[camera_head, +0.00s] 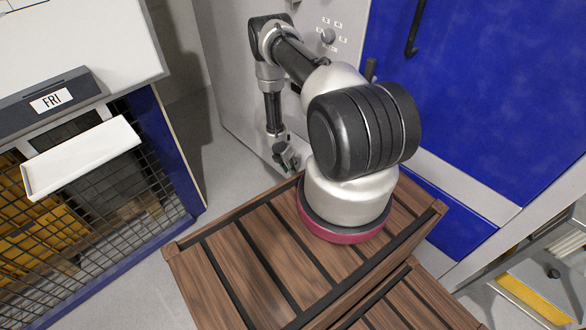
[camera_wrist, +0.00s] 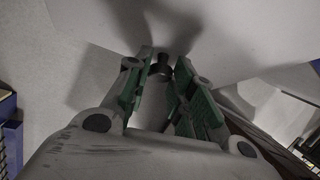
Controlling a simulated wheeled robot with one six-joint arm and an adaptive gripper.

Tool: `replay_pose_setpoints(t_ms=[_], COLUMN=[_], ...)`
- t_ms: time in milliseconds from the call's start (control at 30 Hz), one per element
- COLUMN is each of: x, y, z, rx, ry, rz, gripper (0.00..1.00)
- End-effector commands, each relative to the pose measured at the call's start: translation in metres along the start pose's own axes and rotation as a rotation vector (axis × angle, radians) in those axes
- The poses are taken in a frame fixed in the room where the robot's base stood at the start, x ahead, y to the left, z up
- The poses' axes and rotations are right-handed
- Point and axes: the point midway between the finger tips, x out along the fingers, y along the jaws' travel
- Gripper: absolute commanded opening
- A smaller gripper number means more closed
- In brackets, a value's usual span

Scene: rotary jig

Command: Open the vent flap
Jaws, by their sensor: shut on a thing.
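My gripper (camera_head: 286,160) reaches down low in front of the pale grey cabinet (camera_head: 235,100) in the head view. In the wrist view my gripper (camera_wrist: 162,72) has its green-padded fingers on either side of a small dark knob (camera_wrist: 160,67), shut on it. The knob stands out from a plain pale surface (camera_wrist: 225,30), which appears to be the cabinet front. Flap edges or a hinge cannot be made out, so I cannot tell how far the vent flap is open. In the head view the knob is hidden by the fingers.
A round dial (camera_head: 327,36) with small labels is higher on the cabinet, beside a blue door (camera_head: 480,100) with a dark handle (camera_head: 413,30). A slatted wooden surface (camera_head: 250,260) lies below my arm. A mesh-fronted unit (camera_head: 120,180) with a white tray (camera_head: 80,155) stands at left.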

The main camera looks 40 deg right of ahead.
Motion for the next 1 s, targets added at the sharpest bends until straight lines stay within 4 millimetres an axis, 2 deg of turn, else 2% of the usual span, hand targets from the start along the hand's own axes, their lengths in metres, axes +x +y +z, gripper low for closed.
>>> replay_pose_setpoints(t_ms=[300, 767, 800, 900, 1000], x=[-0.015, -0.017, -0.017, -0.016, -0.016], y=[-0.003, -0.003, -0.003, -0.003, -0.003], z=[0.000, 0.002, 0.002, 0.001, 0.000], rx=[0.008, 0.010, 0.010, 0.009, 0.008], ry=[-0.009, -0.011, -0.011, -0.010, -0.009], rz=[-0.003, -0.004, -0.004, -0.004, -0.003], gripper=[0.00, 0.00, 0.26, 0.44, 0.46])
